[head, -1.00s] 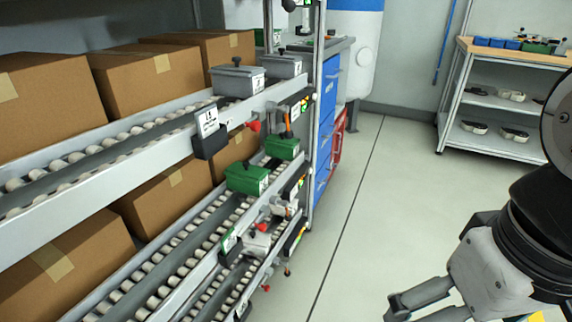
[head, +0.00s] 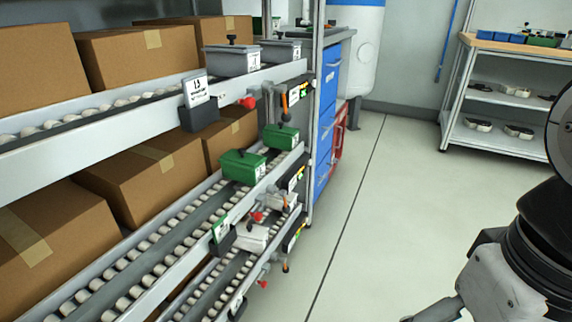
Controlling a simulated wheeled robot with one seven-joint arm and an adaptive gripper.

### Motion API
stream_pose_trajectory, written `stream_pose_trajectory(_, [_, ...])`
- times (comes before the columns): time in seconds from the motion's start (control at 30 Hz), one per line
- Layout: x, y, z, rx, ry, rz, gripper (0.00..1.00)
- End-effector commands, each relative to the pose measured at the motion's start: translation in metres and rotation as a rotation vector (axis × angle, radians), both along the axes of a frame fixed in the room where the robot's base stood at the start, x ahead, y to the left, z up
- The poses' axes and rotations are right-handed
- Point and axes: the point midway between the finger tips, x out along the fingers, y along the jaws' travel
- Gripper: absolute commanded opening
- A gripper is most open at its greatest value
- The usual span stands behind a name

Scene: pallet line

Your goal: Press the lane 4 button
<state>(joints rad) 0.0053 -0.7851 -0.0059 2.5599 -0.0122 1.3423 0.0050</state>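Red knob-like parts sit on the rack's front rails: one on the upper rail (head: 248,102), one lower (head: 258,217), and one near the bottom (head: 262,284). Small dark modules with lit displays (head: 293,97) are on the rail ends, with others below. The lane numbers are too small to read, so I cannot tell which is lane 4 or its button. My gripper (head: 440,311) is at the lower right, mostly cut off by the bottom edge. It is well to the right of the rack, touching nothing visible. Its opening cannot be seen.
The roller rack holds cardboard boxes (head: 125,57), grey bins (head: 232,59) and green bins (head: 243,165). A blue drawer cabinet (head: 328,115) and a white tank (head: 355,50) stand behind. A shelf table (head: 500,90) is at the back right. The floor (head: 400,200) between is clear.

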Motion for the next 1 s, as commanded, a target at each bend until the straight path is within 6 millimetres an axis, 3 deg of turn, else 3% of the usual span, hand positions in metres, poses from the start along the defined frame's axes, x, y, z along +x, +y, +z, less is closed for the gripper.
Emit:
stream_pose_trajectory(0.03, [0.0000, 0.0000, -0.0001, 0.000, 0.000, 0.000, 0.68])
stream_pose_trajectory(0.33, [0.0000, 0.0000, -0.0001, 0.000, 0.000, 0.000, 0.00])
stream_pose_trajectory(1.0, [0.0000, 0.0000, 0.0000, 0.000, 0.000, 0.000, 0.00])
